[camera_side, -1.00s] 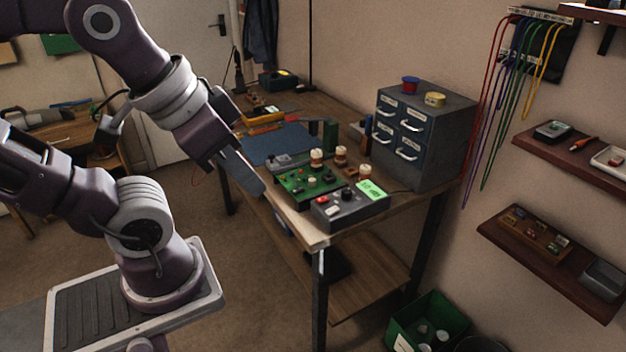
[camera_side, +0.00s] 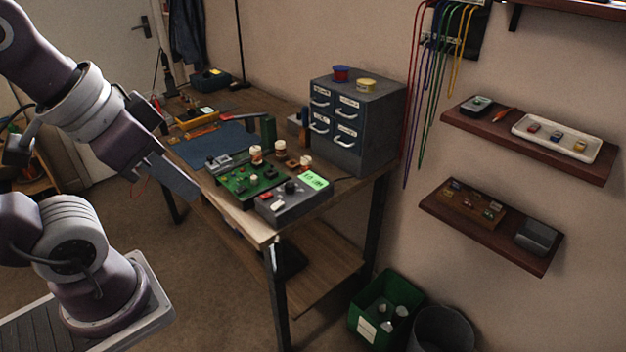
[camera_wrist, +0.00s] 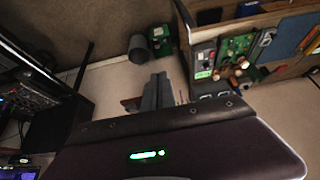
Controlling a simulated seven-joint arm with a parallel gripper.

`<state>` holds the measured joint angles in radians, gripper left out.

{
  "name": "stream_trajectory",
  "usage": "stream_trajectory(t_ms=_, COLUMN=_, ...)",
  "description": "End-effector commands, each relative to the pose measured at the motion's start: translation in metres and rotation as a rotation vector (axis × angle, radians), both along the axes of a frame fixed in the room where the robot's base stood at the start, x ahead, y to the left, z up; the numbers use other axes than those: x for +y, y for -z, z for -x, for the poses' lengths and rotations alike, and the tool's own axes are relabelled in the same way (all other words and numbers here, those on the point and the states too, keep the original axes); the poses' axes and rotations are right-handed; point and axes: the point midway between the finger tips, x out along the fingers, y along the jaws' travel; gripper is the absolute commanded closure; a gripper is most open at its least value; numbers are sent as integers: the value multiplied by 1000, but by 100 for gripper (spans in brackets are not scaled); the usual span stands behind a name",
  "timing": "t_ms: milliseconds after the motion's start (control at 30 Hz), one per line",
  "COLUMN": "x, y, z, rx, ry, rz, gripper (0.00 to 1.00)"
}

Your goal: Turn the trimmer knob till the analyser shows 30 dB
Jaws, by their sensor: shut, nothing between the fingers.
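The analyser (camera_side: 292,206) is a dark grey box with a lit green display (camera_side: 314,180), a red button and a black knob, at the bench's front right corner. Its digits are too small to read. A green circuit board (camera_side: 240,187) with several small round parts lies left of it; I cannot tell which part is the trimmer knob. My gripper (camera_side: 192,194) is shut and empty, pointing down toward the bench's front edge, left of the board and apart from it. In the wrist view, my gripper (camera_wrist: 158,92) is over the floor, with the analyser (camera_wrist: 204,58) and board (camera_wrist: 237,45) to its right.
Several cream and brown cylinders (camera_side: 256,153) stand along the board's back. A drawer cabinet (camera_side: 358,120) stands behind on the bench. A blue mat (camera_side: 215,145) lies at the left. A green bin (camera_side: 380,310) is on the floor. Space above the board looks clear.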

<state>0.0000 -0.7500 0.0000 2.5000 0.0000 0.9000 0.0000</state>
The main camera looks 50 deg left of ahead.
Motion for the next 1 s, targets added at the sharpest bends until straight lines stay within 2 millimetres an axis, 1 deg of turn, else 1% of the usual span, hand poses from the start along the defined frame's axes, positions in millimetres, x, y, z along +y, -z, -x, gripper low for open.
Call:
stream_trajectory(t_ms=33, x=0, y=0, z=-1, rx=1, ry=-4, rz=2, gripper=90)
stream_trajectory(t_ms=67, x=0, y=-2, z=-3, rx=6, ry=-14, rz=8, gripper=84)
stream_trajectory(t_ms=100, x=2, y=-5, z=-10, rx=20, ry=-43, rz=25, gripper=76)
stream_trajectory(t_ms=133, x=3, y=-8, z=-17, rx=36, ry=-77, rz=46, gripper=71)
stream_trajectory(t_ms=167, x=5, y=-12, z=-28, rx=57, ry=-127, rz=76, gripper=71)
stream_trajectory(t_ms=267, x=24, y=-25, z=-82, rx=148, ry=-363, rz=210, gripper=71)
stream_trajectory(t_ms=300, x=37, y=-26, z=-108, rx=185, ry=-475, rz=270, gripper=71)
stream_trajectory(t_ms=367, x=62, y=-21, z=-147, rx=241, ry=-648, rz=358, gripper=71)
stream_trajectory(t_ms=400, x=83, y=-14, z=-172, rx=275, ry=-766, rz=416, gripper=71)
stream_trajectory(t_ms=467, x=120, y=5, z=-207, rx=325, ry=-947, rz=499, gripper=71)
stream_trajectory(t_ms=500, x=147, y=21, z=-226, rx=357, ry=-1065, rz=552, gripper=71)
stream_trajectory(t_ms=533, x=168, y=37, z=-240, rx=380, ry=-1156, rz=591, gripper=71)
stream_trajectory(t_ms=567, x=190, y=53, z=-250, rx=403, ry=-1245, rz=629, gripper=71)
stream_trajectory(t_ms=600, x=218, y=77, z=-262, rx=430, ry=-1356, rz=675, gripper=71)
stream_trajectory(t_ms=667, x=256, y=114, z=-271, rx=469, ry=-1509, rz=737, gripper=71)
stream_trajectory(t_ms=700, x=278, y=138, z=-273, rx=490, ry=-1596, rz=773, gripper=71)
stream_trajectory(t_ms=800, x=316, y=187, z=-271, rx=531, ry=-1758, rz=838, gripper=71)
stream_trajectory(t_ms=833, x=323, y=197, z=-270, rx=541, ry=-1790, rz=852, gripper=71)
stream_trajectory(t_ms=900, x=333, y=213, z=-268, rx=555, ry=-1839, rz=872, gripper=71)
stream_trajectory(t_ms=1000, x=335, y=226, z=-268, rx=563, ry=-1861, rz=882, gripper=71)
